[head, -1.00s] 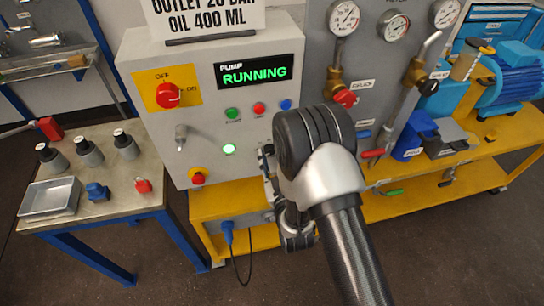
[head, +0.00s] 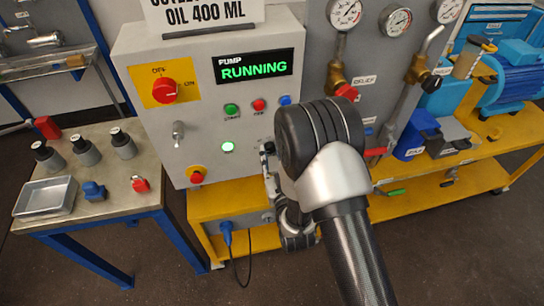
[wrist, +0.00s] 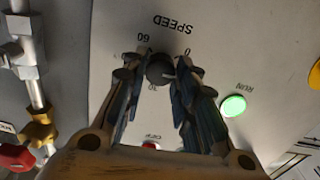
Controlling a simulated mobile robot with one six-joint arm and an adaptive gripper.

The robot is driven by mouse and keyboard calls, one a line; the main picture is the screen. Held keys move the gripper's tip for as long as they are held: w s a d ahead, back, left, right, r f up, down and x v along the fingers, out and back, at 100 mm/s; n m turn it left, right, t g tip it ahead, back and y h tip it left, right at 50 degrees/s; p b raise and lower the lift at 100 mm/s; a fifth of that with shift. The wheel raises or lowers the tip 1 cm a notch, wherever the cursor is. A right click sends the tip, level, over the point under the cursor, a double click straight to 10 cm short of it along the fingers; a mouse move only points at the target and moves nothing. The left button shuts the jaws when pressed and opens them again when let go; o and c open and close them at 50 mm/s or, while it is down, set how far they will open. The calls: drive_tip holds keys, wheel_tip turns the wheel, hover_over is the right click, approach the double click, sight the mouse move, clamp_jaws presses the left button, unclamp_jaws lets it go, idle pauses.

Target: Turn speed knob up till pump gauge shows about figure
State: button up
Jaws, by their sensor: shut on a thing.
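The dark speed knob (wrist: 160,70) sits on the grey panel under the upside-down word SPEED in the wrist view, with 60 and 0 marked around it. My gripper (wrist: 159,64) is shut on the knob, one finger on each side. In the head view my arm hides the knob, and only part of my gripper (head: 268,160) shows against the panel. Round white gauges show at the top right: a left one (head: 344,13), a middle one (head: 397,22) and a cut-off right one (head: 447,9). I cannot tell which is the pump gauge, and their figures are too small to read.
The display (head: 254,68) reads PUMP RUNNING, and the green RUN light (wrist: 233,106) is lit. A red rotary switch (head: 164,90), several push buttons and a toggle (head: 179,132) are on the same panel. A side table (head: 100,205) is at left.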

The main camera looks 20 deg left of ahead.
drive_tip(key=o, duration=1.1)
drive_tip(key=v, duration=0.7)
drive_tip(key=shift+s+d, duration=0.15)
drive_tip(key=shift+s, duration=0.05)
